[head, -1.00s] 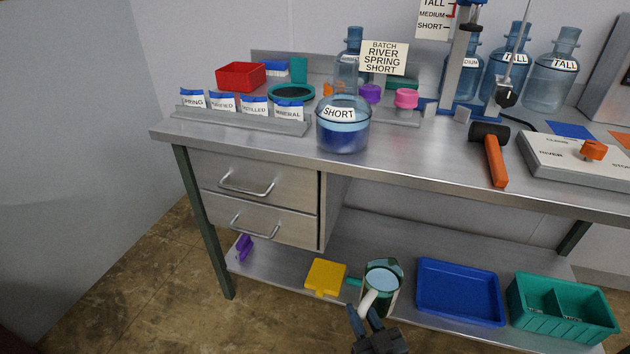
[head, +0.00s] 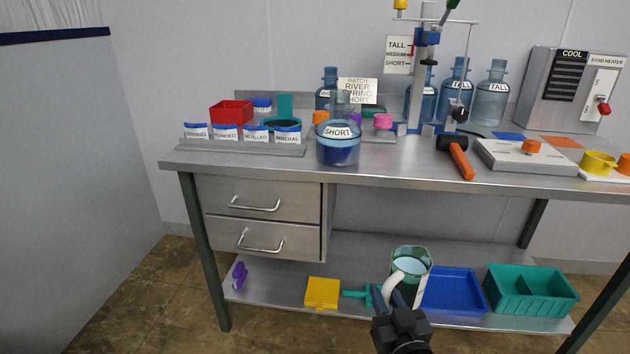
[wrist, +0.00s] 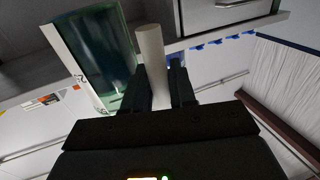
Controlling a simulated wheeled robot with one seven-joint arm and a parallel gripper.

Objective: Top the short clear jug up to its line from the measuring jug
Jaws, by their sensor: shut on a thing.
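The short clear jug (head: 338,148), labelled SHORT, stands upright near the front edge of the bench, with blue liquid inside. The measuring jug (head: 411,264) is greenish and clear with a pale handle. It also shows in the wrist view (wrist: 105,55), tilted in that picture. My gripper (head: 389,299) is shut on the measuring jug's handle, in front of the lower shelf and below the bench top. In the wrist view the fingers (wrist: 153,88) sit on both sides of the handle. The liquid level in the measuring jug is hard to tell.
The bench top (head: 400,170) holds a label rack (head: 245,146) left of the short jug, a black-headed hammer (head: 460,160) and a control panel (head: 525,157) to its right. Tall jugs (head: 490,95) stand behind. Below are a blue tray (head: 455,290) and a green bin (head: 530,290).

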